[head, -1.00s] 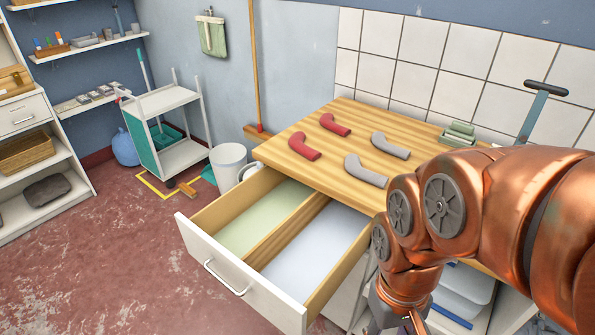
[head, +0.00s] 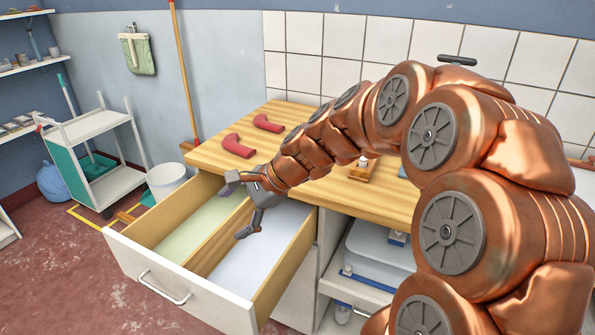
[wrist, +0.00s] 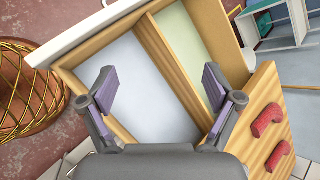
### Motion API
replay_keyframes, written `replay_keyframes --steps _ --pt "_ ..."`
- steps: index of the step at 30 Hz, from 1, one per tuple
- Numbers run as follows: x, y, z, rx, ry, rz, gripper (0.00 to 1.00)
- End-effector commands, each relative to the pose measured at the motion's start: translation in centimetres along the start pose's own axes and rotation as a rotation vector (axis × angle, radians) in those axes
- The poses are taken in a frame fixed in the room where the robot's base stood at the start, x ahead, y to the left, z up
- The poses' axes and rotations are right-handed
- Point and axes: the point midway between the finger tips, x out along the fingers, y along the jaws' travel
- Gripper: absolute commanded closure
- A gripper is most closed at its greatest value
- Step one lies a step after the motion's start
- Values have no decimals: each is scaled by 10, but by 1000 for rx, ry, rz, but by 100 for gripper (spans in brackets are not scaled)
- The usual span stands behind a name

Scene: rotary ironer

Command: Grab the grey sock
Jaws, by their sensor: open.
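No grey sock shows in either view now; my arm covers the part of the wooden worktop (head: 222,160) where two lay a second ago. Two red socks (head: 238,146) lie bent on the worktop's left part, and they also show at the right of the wrist view (wrist: 267,120). My gripper (head: 238,210) is open and empty over the pulled-out drawer, near the worktop's front edge. In the wrist view my gripper (wrist: 158,88) has its fingers wide apart above the drawer's pale blue compartment (wrist: 135,85).
The open drawer (head: 180,292) has a pale green compartment (head: 190,232) beside the blue one, split by a wooden divider. A white bin (head: 166,181) and a trolley (head: 100,150) stand left. A wicker basket (wrist: 25,90) stands on the floor. The drawer compartments look empty.

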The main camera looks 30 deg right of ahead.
Motion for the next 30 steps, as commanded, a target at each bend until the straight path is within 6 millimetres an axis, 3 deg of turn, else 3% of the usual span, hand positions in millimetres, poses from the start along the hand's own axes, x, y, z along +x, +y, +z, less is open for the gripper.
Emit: replay_keyframes --steps 1,6,9,12,15,20,30 --pt "2 -18 -32 129 -8 -80 10" --pt "-26 -73 -127 550 -53 -345 10" --pt "-50 -91 -184 761 -85 -481 10" --pt "-70 -97 -229 920 -117 -584 10" --pt "-87 -100 -258 1023 -142 -655 10" --pt "-95 -104 -277 1085 -158 -699 10" --pt "-68 -120 -283 1085 -157 -695 10"
